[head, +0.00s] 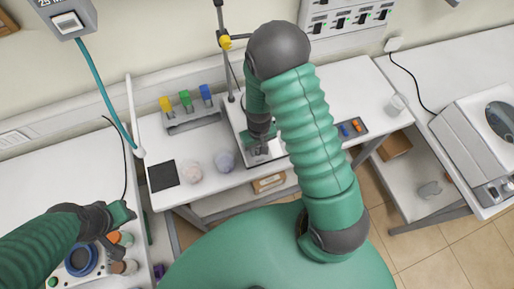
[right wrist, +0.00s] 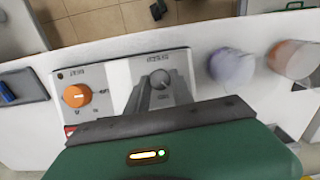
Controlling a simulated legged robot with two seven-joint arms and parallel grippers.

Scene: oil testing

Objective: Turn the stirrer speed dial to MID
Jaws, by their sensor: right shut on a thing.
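The stirrer plate (right wrist: 118,90) has a pale front panel with two dials, an orange dial (right wrist: 76,95) on the left and a grey dial (right wrist: 160,80) on the right. Their small labels are too blurred to read. My right gripper (right wrist: 156,92) is shut on the grey dial, its grey fingers hiding part of the knob. In the head view my right gripper (head: 257,148) reaches down over the stirrer's front and covers the dials. My left gripper (head: 118,222) hangs at the lower left above jars; its jaw opening is unclear.
A stand rod (head: 223,45) rises behind the stirrer. Two beakers (head: 192,172) (head: 224,160) and a black pad (head: 163,175) lie to its left. A small tray (head: 352,130) lies right of my arm.

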